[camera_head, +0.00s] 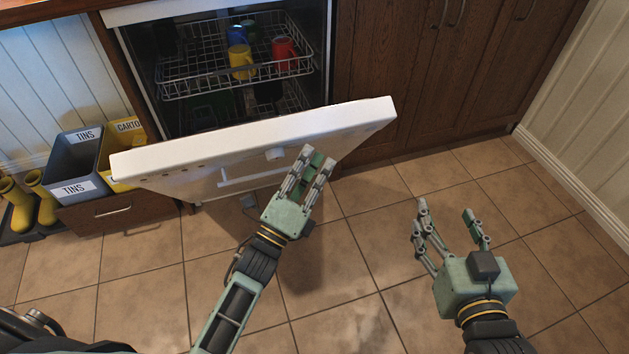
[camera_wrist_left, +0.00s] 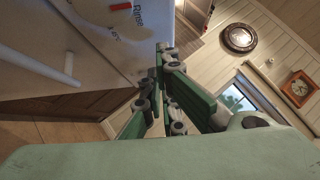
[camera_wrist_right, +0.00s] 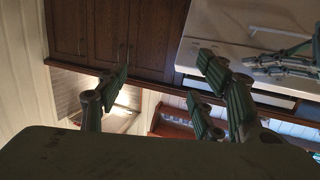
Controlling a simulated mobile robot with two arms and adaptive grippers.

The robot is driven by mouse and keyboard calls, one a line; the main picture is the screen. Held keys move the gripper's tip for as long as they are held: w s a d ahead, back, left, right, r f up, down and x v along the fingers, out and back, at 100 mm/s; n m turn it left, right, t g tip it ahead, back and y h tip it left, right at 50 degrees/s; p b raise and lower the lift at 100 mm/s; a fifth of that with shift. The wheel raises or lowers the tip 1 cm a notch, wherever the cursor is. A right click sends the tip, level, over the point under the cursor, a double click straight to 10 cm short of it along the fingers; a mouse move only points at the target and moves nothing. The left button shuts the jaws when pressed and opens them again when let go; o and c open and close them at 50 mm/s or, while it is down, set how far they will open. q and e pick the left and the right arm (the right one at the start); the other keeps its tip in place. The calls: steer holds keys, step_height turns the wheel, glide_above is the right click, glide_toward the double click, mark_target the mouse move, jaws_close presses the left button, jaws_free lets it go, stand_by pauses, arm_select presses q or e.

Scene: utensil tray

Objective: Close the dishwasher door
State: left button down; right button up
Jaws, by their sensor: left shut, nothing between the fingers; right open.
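The white dishwasher door (camera_head: 255,148) is partly open and tilted outward, its handle (camera_head: 250,178) on the outer face. The door's outer face also fills the upper left of the left wrist view (camera_wrist_left: 105,45). My left gripper (camera_head: 313,160) is shut and empty, in front of the door's outer face near its right half; whether it touches is unclear. My right gripper (camera_head: 447,212) is open and empty, over the floor to the right of the door. The door shows at the upper right of the right wrist view (camera_wrist_right: 225,30).
Inside the dishwasher, the upper rack (camera_head: 235,75) holds a yellow mug (camera_head: 241,62), a red mug (camera_head: 284,48) and blue ware. Grey and yellow bins (camera_head: 75,165) and yellow boots (camera_head: 28,200) stand left of the door. The tiled floor at right is clear.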

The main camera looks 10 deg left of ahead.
arm_select(q)
steer(key=shift+w+a+r, duration=0.15)
steer(key=shift+w+r, duration=0.05)
steer(key=shift+w, duration=0.05)
steer(key=shift+r, duration=0.1)
